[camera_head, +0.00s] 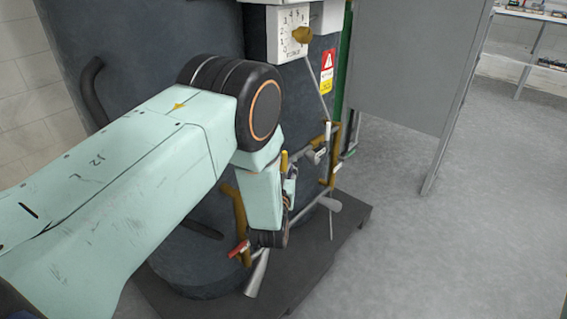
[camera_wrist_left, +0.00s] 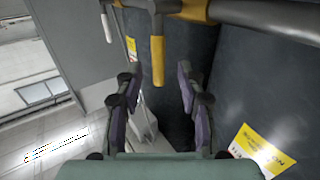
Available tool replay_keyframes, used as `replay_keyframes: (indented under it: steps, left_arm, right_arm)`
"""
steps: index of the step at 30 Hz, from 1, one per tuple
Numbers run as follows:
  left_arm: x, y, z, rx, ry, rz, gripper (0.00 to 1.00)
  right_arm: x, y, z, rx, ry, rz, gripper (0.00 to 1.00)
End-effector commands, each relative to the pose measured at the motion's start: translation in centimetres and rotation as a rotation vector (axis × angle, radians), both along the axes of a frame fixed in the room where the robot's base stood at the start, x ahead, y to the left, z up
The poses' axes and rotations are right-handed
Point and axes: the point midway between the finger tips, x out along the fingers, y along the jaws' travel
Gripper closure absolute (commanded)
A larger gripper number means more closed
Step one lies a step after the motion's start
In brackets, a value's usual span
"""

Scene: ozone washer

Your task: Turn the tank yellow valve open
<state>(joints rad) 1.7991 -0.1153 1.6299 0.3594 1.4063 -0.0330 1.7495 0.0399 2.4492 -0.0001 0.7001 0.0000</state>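The dark tank (camera_head: 200,260) stands upright in the head view, with pipes and small valves on its right side. In the left wrist view a yellow valve handle (camera_wrist_left: 157,60) hangs down from a grey pipe fitting at the top. My left gripper (camera_wrist_left: 158,92) is open, with one finger on each side of the handle's lower end. No contact shows between fingers and handle. In the head view my left arm hides much of the tank, and the gripper's fingers are hard to make out. My right gripper is in neither view.
A yellow-banded pipe (camera_wrist_left: 265,18) crosses the upper right of the wrist view, and a white lever (camera_wrist_left: 107,27) hangs at left. A red-handled valve (camera_head: 238,249) is low on the tank. A grey panel (camera_head: 415,60) stands to the right. The floor at right is clear.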

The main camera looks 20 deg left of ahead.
Motion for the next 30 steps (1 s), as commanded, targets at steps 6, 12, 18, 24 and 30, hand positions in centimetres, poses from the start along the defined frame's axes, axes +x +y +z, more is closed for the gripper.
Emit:
replay_keyframes:
  steps: [6, 12, 18, 24, 30]
  left_arm:
    - [2.7, 0.6, -0.1, 0.000, -0.002, 0.000, 0.61]
    - [3.2, 0.7, 0.0, 0.002, 0.001, -0.001, 0.61]
    - [3.1, 0.8, 0.0, 0.001, 0.002, -0.001, 0.64]
    - [2.9, 0.9, 0.0, 0.000, 0.002, -0.001, 0.81]
    - [2.9, 0.9, 0.0, 0.000, 0.002, -0.001, 0.98]
  right_arm:
    - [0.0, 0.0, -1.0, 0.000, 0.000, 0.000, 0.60]
    - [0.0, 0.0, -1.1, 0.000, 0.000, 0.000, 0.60]
    - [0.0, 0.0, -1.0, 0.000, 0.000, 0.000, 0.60]
    - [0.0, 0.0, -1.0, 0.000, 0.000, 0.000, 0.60]
    - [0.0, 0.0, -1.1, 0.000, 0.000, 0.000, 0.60]
